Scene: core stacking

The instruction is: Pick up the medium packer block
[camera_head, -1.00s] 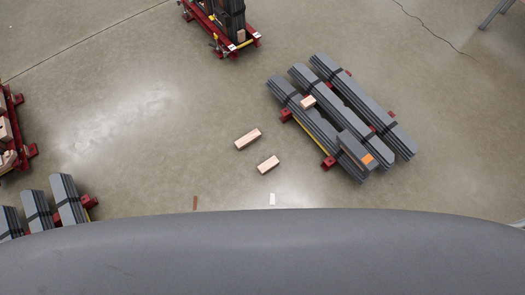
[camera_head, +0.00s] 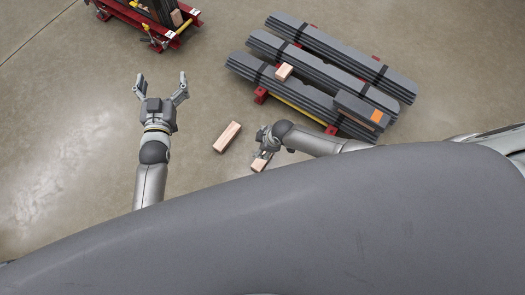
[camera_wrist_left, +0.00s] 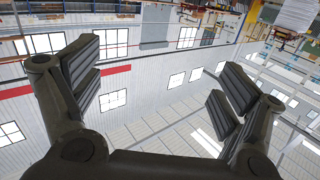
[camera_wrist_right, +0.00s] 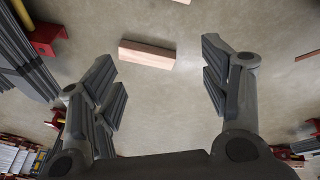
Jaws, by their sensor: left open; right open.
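Three pale wooden blocks show in the head view. The middle-sized one, which looks like the medium packer block (camera_head: 259,165), lies on the floor and is partly hidden by my right gripper (camera_head: 264,152). A longer block (camera_head: 227,137) lies on the floor to its left. The smallest block (camera_head: 283,71) rests on the grey stacks. My right gripper is open and empty; in the right wrist view a wooden block (camera_wrist_right: 147,54) lies on the floor beyond the fingers, apart from them. My left gripper (camera_head: 160,82) is open and empty, pointing away from the blocks.
Strapped grey stacks (camera_head: 320,62) lie on red supports at upper right, with an orange-marked grey piece (camera_head: 362,110) on them. A red cart (camera_head: 140,22) with grey stock stands at upper left. Bare floor (camera_head: 60,120) lies to the left.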

